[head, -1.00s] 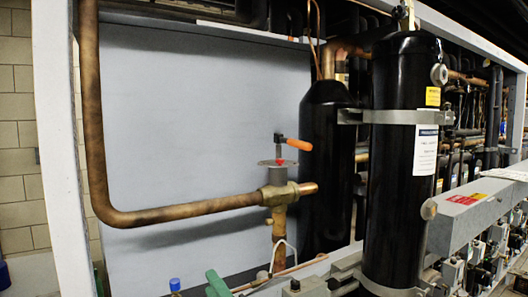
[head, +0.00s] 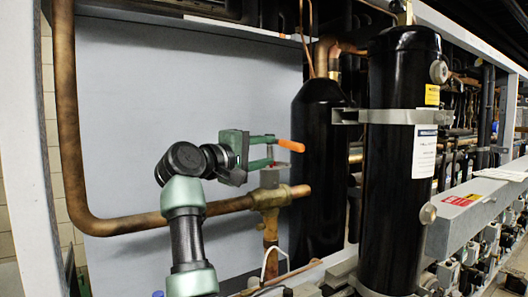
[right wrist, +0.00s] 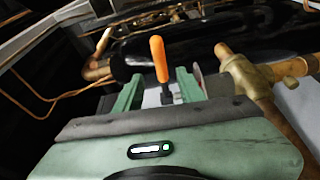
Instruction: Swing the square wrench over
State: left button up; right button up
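The square wrench has an orange handle (head: 291,145) pointing right in the head view. It sits over a brass valve (head: 270,197) on a copper pipe. My right gripper (head: 271,151) reaches in from the left at the wrench, its green fingers spread one above the other. In the right wrist view the orange handle (right wrist: 158,58) and its dark shank (right wrist: 167,95) lie between the two spread fingers of the gripper (right wrist: 160,88), with gaps visible beside them. The gripper hides most of the wrench's shank in the head view. My left gripper is not in view.
A tall black cylinder (head: 318,170) stands just right of the handle, and a larger black vessel (head: 392,190) is nearer on the right. The bent copper pipe (head: 68,130) runs along the left and below my gripper. A grey panel (head: 180,90) closes the back.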

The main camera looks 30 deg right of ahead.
aim_at(290, 146)
jog(key=p+x, duration=0.3)
jog(key=x, duration=0.6)
jog(key=shift+s+r, duration=0.1)
jog(key=shift+w+d, duration=0.2)
jog(key=shift+d, duration=0.2)
grip_shut()
jog(key=shift+o, duration=0.5)
grip_release()
